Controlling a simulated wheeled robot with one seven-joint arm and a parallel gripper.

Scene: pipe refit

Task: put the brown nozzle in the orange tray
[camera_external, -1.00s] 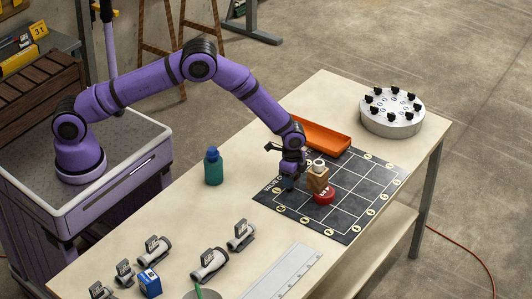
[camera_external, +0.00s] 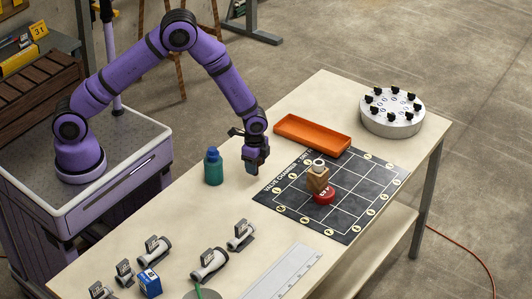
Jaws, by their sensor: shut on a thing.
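A brown piece (camera_external: 317,181), which looks like the brown nozzle, is at the middle left of the dark gridded mat. It has a white round top and a red round piece (camera_external: 324,197) at its front foot; I cannot tell whether they are joined. The orange tray (camera_external: 313,148) lies at the back of the table beside the mat and looks empty. My gripper (camera_external: 255,164) is left of the mat, apart from the brown piece and the tray. It points down and is shut on a small dark blue-grey thing (camera_external: 253,168), mostly hidden by the fingers.
A teal bottle (camera_external: 213,169) stands close left of my gripper. The gridded mat (camera_external: 345,218) is bare around the brown piece. A round white stand with black knobs (camera_external: 391,116) is at the far right. Several white-grey fittings (camera_external: 209,263) and a blue box (camera_external: 149,283) line the front left.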

